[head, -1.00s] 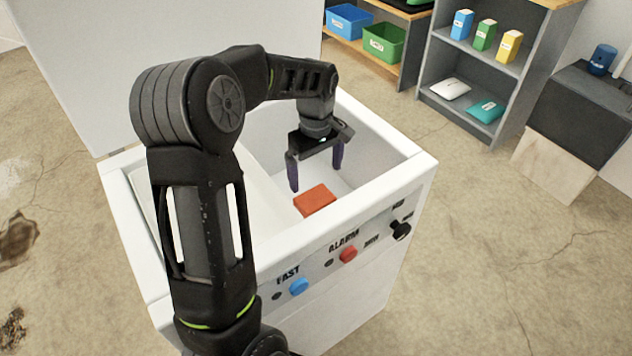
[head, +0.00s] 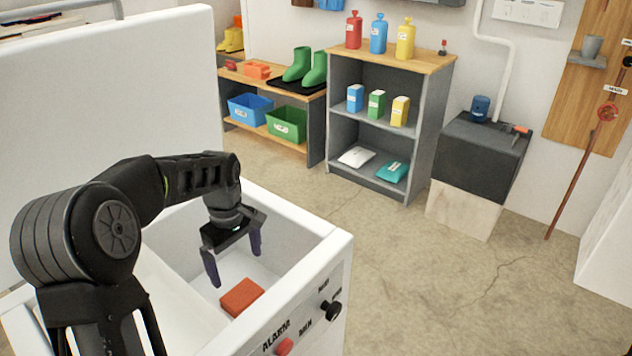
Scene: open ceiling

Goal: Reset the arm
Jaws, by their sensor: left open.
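My left arm comes in from the lower left and reaches into a white open chest (head: 339,262) with a raised lid (head: 120,95). My left gripper (head: 236,268) is open and empty, its two dark purple fingers pointing down inside the chest. A red-orange block (head: 241,297) lies on the chest floor just below and in front of the fingers, apart from them. My right gripper is not in view.
The chest front has a red ALARM button (head: 284,346) and a black knob (head: 330,311). Beyond are a grey shelf (head: 432,120) with bottles and boxes, a bench with green boots (head: 297,65), and a dark sink cabinet (head: 480,148). The floor (head: 420,270) to the right is clear.

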